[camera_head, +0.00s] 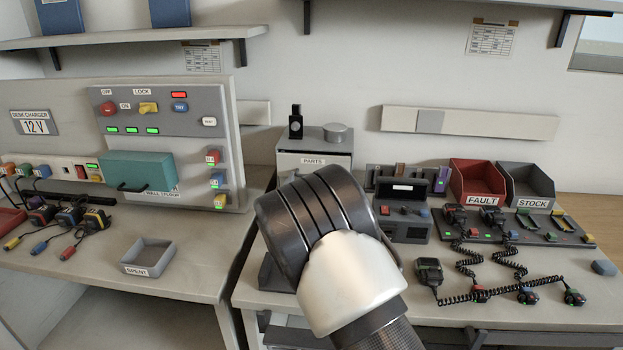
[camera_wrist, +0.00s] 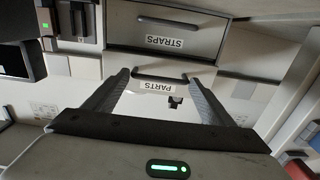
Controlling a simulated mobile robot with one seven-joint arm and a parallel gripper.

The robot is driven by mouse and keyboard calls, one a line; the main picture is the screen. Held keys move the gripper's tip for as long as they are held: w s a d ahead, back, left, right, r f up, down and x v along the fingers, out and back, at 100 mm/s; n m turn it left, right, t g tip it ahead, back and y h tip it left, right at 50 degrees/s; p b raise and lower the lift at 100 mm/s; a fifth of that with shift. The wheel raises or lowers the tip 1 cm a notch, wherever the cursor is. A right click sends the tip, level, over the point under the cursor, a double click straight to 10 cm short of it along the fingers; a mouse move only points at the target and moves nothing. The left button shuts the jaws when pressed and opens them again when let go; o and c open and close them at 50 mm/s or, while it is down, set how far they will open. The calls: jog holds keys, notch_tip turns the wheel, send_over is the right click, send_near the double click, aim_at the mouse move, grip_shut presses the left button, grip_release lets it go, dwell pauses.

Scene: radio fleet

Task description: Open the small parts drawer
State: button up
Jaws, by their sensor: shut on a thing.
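The small parts drawer (camera_head: 300,164), labelled PARTS, is the top drawer of a small grey cabinet (camera_head: 289,138) at the back of the right bench. Its front looks flush with the cabinet in the head view, though my arm hides its lower part. In the wrist view, which seems upside down, the PARTS label (camera_wrist: 158,87) shows beside a dark bar handle (camera_wrist: 160,76). My gripper (camera_wrist: 158,75) is shut on this handle, one finger at each end. My fingers are hidden behind my arm in the head view.
The STRAPS drawer (camera_wrist: 190,43) adjoins the parts drawer and looks shut. A dark device (camera_head: 402,188), radio chargers and the red FAULT bin (camera_head: 478,180) are to the right; the charger panel (camera_head: 238,130) is left.

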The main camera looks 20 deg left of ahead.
jog(key=v, duration=1)
jog(key=shift+b, duration=0.35)
jog(key=shift+w+d, duration=0.1)
jog(key=o, duration=1.3)
jog(key=p+v, duration=0.2)
jog(key=v, duration=1.5)
jog(key=shift+s, duration=0.2)
